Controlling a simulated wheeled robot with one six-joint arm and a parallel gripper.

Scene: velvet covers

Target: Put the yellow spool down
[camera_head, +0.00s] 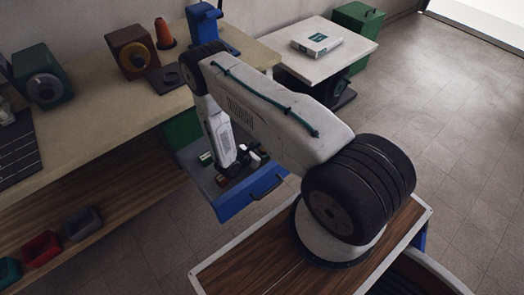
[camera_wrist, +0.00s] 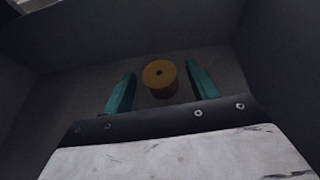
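The yellow spool (camera_wrist: 160,78) stands upright on the dark grey floor of a walled space in the wrist view, its round top with a centre hole facing me. My gripper (camera_wrist: 160,70) has its two teal fingers spread on either side of the spool. A narrow gap shows between the spool and each finger, so it looks open and not clamped. In the head view my arm reaches down over an open blue drawer (camera_head: 232,205). I cannot make out the spool there, and the fingers are not clear.
Dark walls rise around the spool in the wrist view. In the head view a long workbench (camera_head: 90,95) carries brown and dark machines and an orange cone (camera_head: 164,33). A side table (camera_head: 345,47) holds a white box (camera_head: 316,45). Bins (camera_head: 40,250) sit on a lower shelf.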

